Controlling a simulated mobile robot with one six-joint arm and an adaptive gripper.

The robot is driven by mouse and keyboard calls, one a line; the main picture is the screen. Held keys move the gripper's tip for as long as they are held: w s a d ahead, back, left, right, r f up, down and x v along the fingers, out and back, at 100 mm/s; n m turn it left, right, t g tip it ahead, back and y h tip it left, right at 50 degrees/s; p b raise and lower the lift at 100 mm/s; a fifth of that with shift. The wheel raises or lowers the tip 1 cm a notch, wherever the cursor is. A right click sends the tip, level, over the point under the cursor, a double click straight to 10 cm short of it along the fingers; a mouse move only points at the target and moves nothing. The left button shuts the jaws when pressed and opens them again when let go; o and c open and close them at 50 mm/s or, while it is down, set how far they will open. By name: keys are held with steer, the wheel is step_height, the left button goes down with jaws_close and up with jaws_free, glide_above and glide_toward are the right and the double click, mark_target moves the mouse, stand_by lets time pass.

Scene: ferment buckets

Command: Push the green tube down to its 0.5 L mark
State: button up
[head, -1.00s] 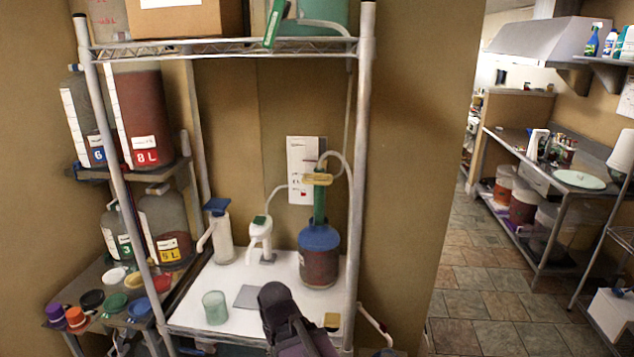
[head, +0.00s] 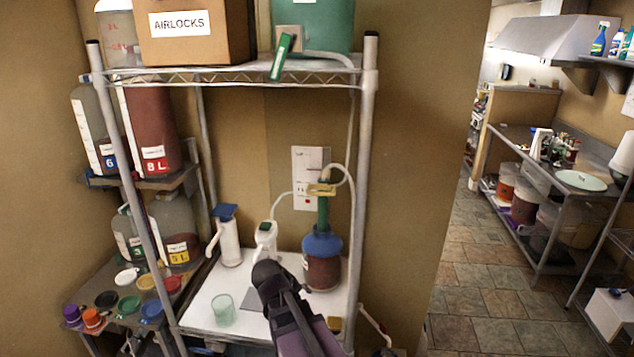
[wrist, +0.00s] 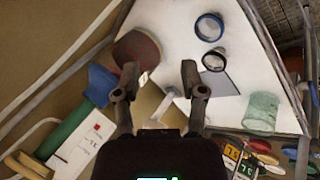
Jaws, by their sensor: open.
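The green tube (head: 323,213) stands upright in the blue-topped bottle (head: 322,272) of dark red liquid, on the white lower shelf. A yellow piece (head: 321,189) sits across its top, with a clear hose looping from there. I cannot read any marks on the tube. In the wrist view the green tube (wrist: 68,126) is at the left, beside the blue bottle top (wrist: 103,84), and the yellow piece (wrist: 28,164) is at the lower left edge. My gripper (wrist: 160,78) is open and empty, apart from the tube. In the head view only my dark arm shows, in front of the bottle's left side.
A green glass (head: 224,310), a white pump bottle (head: 229,240) and a white dispenser (head: 265,242) stand on the white shelf (head: 205,303). Rack posts (head: 362,200) flank the bottle. Coloured caps (head: 128,303) lie on the left table. A white card (head: 310,177) is on the back wall.

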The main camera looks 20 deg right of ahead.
steer(key=w+d+r+n+t+h+p, duration=0.25)
steer(key=w+r+h+p, duration=0.2)
steer(key=r, duration=0.65)
steer(key=n+t+h+p, duration=0.2)
steer(key=n+t+p, duration=0.1)
steer(key=p, duration=0.2)
glide_toward(319, 194)
steer(key=f+v, duration=0.1)
steer(key=v, duration=0.2)
steer(key=shift+r, duration=0.25)
steer(key=shift+b+x, duration=1.45)
steer(key=shift+x, duration=5.4)
steer(key=shift+r, duration=0.2)
jaws_close()
